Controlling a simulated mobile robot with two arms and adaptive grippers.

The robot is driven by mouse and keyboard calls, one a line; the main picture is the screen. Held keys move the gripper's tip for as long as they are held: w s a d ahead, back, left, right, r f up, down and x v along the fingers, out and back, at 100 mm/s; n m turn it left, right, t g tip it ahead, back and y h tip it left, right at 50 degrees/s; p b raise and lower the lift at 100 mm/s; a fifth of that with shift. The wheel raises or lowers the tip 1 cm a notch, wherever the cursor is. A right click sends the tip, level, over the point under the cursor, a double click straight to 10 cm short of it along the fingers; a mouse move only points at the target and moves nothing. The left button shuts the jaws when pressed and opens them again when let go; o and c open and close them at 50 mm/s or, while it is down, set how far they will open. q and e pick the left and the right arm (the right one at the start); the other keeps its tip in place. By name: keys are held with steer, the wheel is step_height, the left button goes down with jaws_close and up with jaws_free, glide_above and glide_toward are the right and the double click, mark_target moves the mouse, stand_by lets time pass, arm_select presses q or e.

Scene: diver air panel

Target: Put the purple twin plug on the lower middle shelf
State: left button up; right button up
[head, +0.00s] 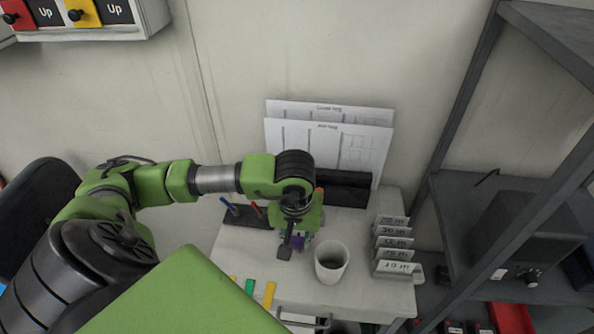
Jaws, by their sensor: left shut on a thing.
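My left gripper (289,248) reaches in from the left over the small white table and points down. I cannot tell from this view whether the plug touches the table top. A dark grey shelf rack (452,192) stands at the right, with shelves at several heights. Which of them is the lower middle shelf is not clear here. My right gripper is not in view.
A white cup (332,262) stands just right of my left gripper. Labelled cards (393,252) stand in a holder at the table's right. Paper sheets (330,145) stand behind, and a pen tray (245,214) lies at left. A dark box (528,235) occupies the rack.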

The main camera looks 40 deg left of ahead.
arm_select(q)
steer(key=shift+f, duration=0.3)
steer(key=shift+f, duration=0.15)
steer(key=o, duration=1)
steer(key=shift+o, duration=0.2)
